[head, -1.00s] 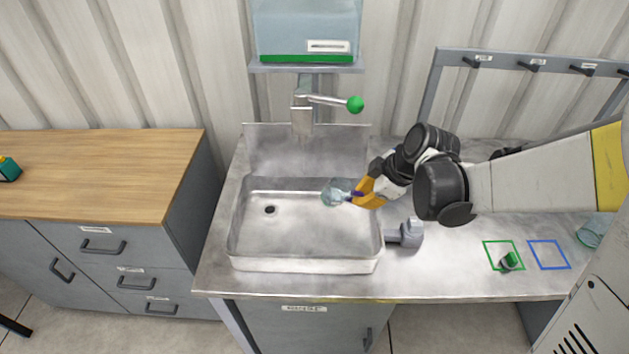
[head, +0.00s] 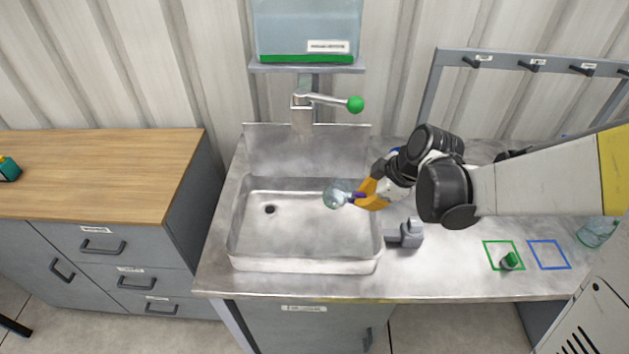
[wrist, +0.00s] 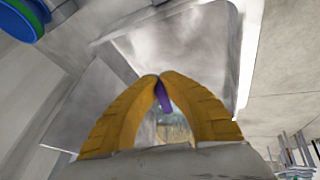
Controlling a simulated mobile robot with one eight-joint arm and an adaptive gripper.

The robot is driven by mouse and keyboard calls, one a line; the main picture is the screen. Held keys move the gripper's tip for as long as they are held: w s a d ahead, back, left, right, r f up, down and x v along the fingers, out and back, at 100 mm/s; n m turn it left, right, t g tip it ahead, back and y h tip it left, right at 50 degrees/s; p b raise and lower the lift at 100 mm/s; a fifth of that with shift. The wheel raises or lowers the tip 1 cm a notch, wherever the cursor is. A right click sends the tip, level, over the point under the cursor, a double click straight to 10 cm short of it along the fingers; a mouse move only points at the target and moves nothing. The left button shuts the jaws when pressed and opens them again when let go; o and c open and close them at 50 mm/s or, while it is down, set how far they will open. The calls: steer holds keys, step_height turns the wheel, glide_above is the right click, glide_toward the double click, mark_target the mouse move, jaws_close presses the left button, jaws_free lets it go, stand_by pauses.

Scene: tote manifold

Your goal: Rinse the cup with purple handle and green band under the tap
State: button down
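The clear cup (head: 337,194) is held over the right part of the sink basin (head: 300,255), lying tilted. Its purple handle (head: 358,196) is pinched between the orange fingers of my gripper (head: 362,198). In the wrist view the fingertips of my gripper (wrist: 160,78) close around the purple handle (wrist: 162,97), and a little of the clear cup shows behind them. I cannot make out a green band on it. The tap (head: 302,115) with its green-knobbed lever (head: 355,104) stands behind the basin, left of and behind the cup. No water stream shows.
A water tank (head: 306,30) sits on the shelf above the tap. A grey fixture (head: 407,234) stands right of the basin. Green and blue outlined squares mark the counter, with a small green-topped item (head: 510,261) and another clear vessel (head: 596,232) nearby.

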stand_by(0.4)
steer(key=s+d+r+p, duration=0.3)
steer(key=r, duration=0.1)
steer(key=shift+s+d, duration=0.25)
stand_by(0.8)
